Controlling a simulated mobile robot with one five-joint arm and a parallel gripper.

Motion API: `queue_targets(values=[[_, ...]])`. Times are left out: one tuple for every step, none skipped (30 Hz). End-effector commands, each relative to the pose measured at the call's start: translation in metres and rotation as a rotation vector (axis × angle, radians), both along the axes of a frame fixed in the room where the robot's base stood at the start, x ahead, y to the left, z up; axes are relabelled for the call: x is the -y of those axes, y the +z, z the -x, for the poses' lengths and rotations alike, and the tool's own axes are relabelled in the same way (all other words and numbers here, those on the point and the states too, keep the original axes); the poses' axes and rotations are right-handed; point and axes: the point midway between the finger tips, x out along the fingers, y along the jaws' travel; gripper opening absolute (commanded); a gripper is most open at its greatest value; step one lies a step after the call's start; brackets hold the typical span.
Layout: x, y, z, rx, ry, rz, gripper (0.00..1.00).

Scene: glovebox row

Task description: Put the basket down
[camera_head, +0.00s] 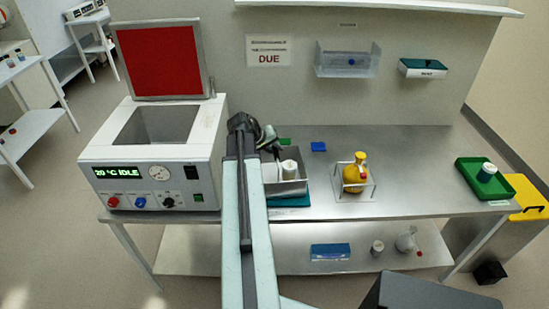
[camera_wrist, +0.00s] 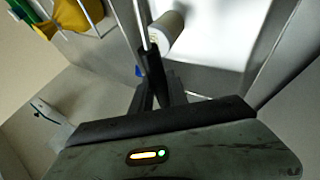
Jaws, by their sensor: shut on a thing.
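The grey metal basket (camera_head: 296,187) is in the middle of the bench area, with a white-capped jar (camera_head: 289,167) in it. A teal pad (camera_head: 288,202) shows at its lower edge; I cannot tell whether the basket rests on it or hangs just above. My gripper (camera_head: 274,150) is over the basket's left part and shut. In the wrist view, my gripper (camera_wrist: 150,58) is closed around the basket's thin handle rods. The jar (camera_wrist: 165,32) and the basket's bright inside (camera_wrist: 215,40) show beyond. My arm hides the basket's left side in the head view.
Left stands a bath (camera_head: 150,165) with raised red lid (camera_head: 161,60), its display reading 20 °C IDLE. Right of the basket are a yellow flask (camera_head: 355,172) in a clear holder and a green tray (camera_head: 468,166) with a jar. The bench (camera_head: 415,180) between these is clear.

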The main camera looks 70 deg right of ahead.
Motion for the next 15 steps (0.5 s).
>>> queue_targets(values=[[0.0002,-0.0116,-0.0001,-0.001,0.001,0.001,0.0],[0.0001,-0.0114,0.0,-0.001,0.001,0.001,0.0],[0.0002,-0.0097,-0.0001,-0.001,0.001,0.001,0.0],[0.0001,-0.0082,-0.0002,-0.001,0.001,0.001,0.0],[0.0001,-0.0073,-0.0002,-0.001,0.001,0.001,0.0],[0.0,-0.007,-0.0003,-0.001,0.001,0.001,0.0],[0.0,-0.0069,-0.0003,-0.001,0.001,0.001,0.0],[0.0,-0.0069,-0.0003,-0.001,0.001,0.001,0.0],[0.0,-0.0076,-0.0004,-0.001,0.001,0.001,0.0],[0.0,-0.0086,-0.0004,-0.001,0.001,0.001,0.0],[0.0,-0.01,-0.0005,-0.001,0.001,0.001,0.0],[0.0,-0.0114,-0.0006,-0.001,0.001,0.001,0.0],[-0.0003,-0.0108,-0.0007,0.0,0.001,0.0,0.25],[-0.0003,-0.0101,-0.0007,0.0,0.001,0.0,0.34],[-0.0003,-0.01,-0.0008,0.0,0.001,0.0,0.41]])
